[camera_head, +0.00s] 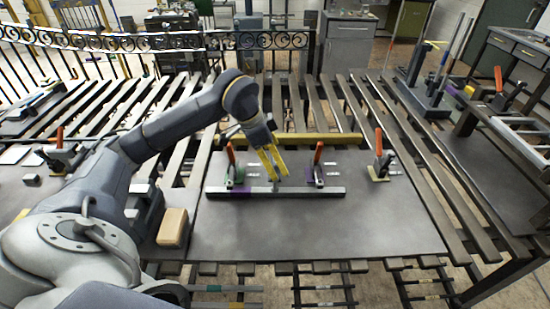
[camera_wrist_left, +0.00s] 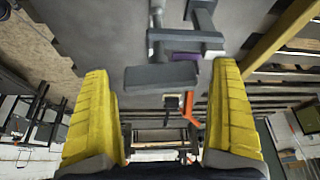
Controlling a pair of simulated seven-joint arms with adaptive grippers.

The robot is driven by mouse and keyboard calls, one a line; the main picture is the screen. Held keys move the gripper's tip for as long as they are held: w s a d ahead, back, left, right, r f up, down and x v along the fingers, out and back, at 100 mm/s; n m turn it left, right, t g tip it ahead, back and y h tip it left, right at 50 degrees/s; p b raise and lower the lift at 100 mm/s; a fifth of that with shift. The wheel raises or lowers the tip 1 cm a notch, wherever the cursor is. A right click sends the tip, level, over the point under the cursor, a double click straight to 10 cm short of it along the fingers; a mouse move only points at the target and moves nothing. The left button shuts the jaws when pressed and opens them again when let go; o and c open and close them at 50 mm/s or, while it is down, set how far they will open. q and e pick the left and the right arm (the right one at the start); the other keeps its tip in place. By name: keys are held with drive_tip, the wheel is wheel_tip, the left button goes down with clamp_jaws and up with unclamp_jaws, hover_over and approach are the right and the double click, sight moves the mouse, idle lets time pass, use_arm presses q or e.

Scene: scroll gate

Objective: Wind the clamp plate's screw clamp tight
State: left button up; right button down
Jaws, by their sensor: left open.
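The grey plate (camera_head: 330,225) lies flat on the slatted table. A long grey bar (camera_head: 310,192) lies across it, with a short upright post (camera_head: 275,186) near its middle. Orange-handled clamps stand behind the bar, one on a green patch (camera_head: 232,166) and one on a purple patch (camera_head: 318,166). Which part is the screw clamp I cannot tell clearly. My left gripper (camera_head: 271,162) points down just above and behind the bar's middle, its yellow fingers apart. In the left wrist view, a grey block (camera_wrist_left: 160,77) shows between the open fingers, not gripped. My right gripper is not seen.
Another orange-handled clamp (camera_head: 380,160) on a yellow base stands at right. A yellow rail (camera_head: 320,140) runs along the back. A tan block (camera_head: 173,227) sits by my left arm. The plate's front is clear.

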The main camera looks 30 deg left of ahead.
use_arm(q)
drive_tip(key=shift+c, duration=0.4)
drive_tip(key=c, duration=1.1)
drive_tip(key=shift+m, duration=0.3)
